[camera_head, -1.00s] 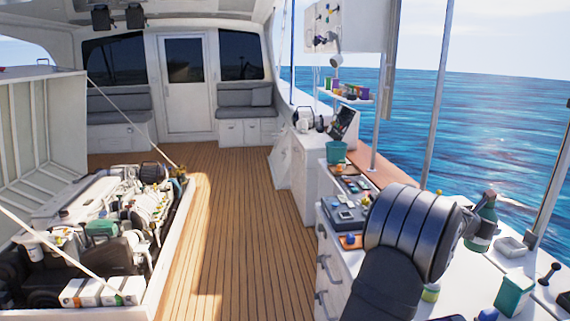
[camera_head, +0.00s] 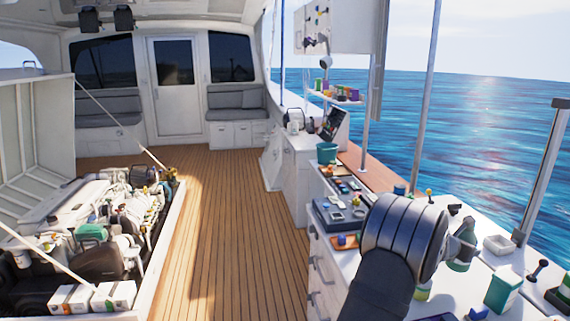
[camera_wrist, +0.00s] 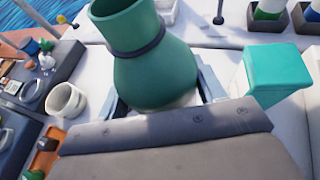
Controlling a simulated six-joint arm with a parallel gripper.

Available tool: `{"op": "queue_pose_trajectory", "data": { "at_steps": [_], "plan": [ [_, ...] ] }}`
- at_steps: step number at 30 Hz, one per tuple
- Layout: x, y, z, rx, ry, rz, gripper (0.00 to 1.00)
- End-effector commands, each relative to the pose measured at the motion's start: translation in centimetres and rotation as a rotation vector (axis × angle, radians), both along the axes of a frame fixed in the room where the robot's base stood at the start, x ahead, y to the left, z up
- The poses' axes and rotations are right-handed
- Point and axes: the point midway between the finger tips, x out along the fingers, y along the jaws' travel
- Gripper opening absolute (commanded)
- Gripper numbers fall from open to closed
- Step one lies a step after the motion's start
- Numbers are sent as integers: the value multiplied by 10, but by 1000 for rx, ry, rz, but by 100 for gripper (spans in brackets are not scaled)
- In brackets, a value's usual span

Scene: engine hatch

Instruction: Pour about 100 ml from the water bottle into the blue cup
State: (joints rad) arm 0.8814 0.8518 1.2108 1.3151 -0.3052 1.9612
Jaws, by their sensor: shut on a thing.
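My gripper (camera_wrist: 165,105) is shut on a green bottle (camera_wrist: 150,70) with a dark band round its neck. In the wrist view the bottle fills the upper middle, its neck running to the top edge. In the head view the bottle (camera_head: 466,250) is at the right, beyond my wrist, over the white counter; it looks slightly tilted. I cannot tell if its base touches the counter. I cannot pick out a blue cup for certain. A small blue thing (camera_head: 399,190) stands behind my wrist, and another blue thing (camera_head: 478,313) is at the bottom edge.
A teal box-shaped container (camera_head: 502,291) stands right of the bottle; it also shows in the wrist view (camera_wrist: 277,72). A white tray (camera_head: 497,245) lies behind. A white cup (camera_wrist: 67,100) is left of the bottle. A teal bucket (camera_head: 326,153) stands farther along the counter.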

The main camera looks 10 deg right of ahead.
Motion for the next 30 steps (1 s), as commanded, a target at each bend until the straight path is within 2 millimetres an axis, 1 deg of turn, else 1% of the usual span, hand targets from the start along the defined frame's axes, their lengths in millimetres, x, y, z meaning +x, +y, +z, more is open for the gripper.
{"op": "queue_pose_trajectory", "data": {
  "at_steps": [5, 8, 11, 12, 14, 15, 17, 18, 20, 21, 23, 24, 26, 27, 29, 30],
  "plan": [
    [22, 26, 8, -3, -3, 27, 30],
    [41, 52, 12, -2, -3, 52, 30],
    [62, 83, 19, -2, -1, 82, 30],
    [71, 97, 22, -2, -2, 97, 30],
    [83, 120, 25, -2, -2, 118, 30],
    [92, 136, 28, -2, -2, 136, 30],
    [105, 162, 30, -2, -2, 164, 30],
    [113, 181, 31, -1, -1, 185, 30],
    [124, 211, 33, -2, -1, 217, 30],
    [131, 231, 32, -2, 1, 240, 30],
    [140, 262, 30, -2, 1, 278, 30],
    [145, 283, 28, -2, 2, 303, 30],
    [151, 314, 23, -2, 2, 342, 30],
    [154, 335, 19, -1, 2, 370, 30],
    [157, 367, 13, 0, 2, 412, 30],
    [158, 388, 8, -1, 2, 441, 30]
  ]
}}
